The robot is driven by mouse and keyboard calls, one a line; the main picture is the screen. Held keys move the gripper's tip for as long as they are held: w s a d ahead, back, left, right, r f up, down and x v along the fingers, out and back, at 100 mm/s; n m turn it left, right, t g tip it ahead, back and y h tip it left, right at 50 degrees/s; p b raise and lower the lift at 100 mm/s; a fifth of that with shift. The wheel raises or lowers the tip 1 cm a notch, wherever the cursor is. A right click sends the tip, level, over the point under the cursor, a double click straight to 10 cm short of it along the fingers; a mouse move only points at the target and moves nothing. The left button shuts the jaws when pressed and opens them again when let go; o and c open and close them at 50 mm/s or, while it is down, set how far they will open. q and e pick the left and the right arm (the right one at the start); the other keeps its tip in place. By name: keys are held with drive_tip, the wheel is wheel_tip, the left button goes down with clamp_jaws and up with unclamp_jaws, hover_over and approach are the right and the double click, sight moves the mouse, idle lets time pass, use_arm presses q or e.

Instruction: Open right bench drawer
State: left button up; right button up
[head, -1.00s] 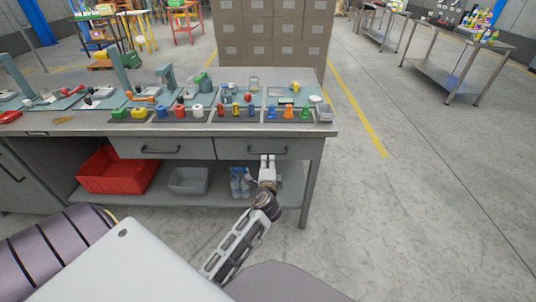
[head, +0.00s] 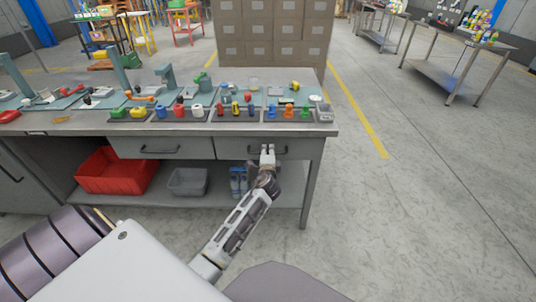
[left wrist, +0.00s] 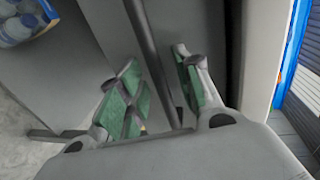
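The right bench drawer (head: 302,147) is flush with the bench front in the head view, under the right end of the top. Its dark bar handle (head: 282,150) is partly covered by my left gripper (head: 267,149). In the left wrist view, the drawer handle (left wrist: 148,40) runs between the two green-padded fingers of my left gripper (left wrist: 160,95). Gaps show between the bar and the pads, so the gripper is open around the handle. My right gripper is in neither view.
The left drawer (head: 130,147) is closed. A red bin (head: 115,172), a grey bin (head: 187,182) and blue-capped bottles (head: 238,182) stand on the lower shelf. Parts and fixtures crowd the bench top (head: 70,125). The floor right of the bench is clear.

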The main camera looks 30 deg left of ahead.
use_arm(q)
drive_tip(key=shift+w+a, duration=0.1)
drive_tip(key=shift+w, duration=0.05)
clamp_jaws()
idle(0.4)
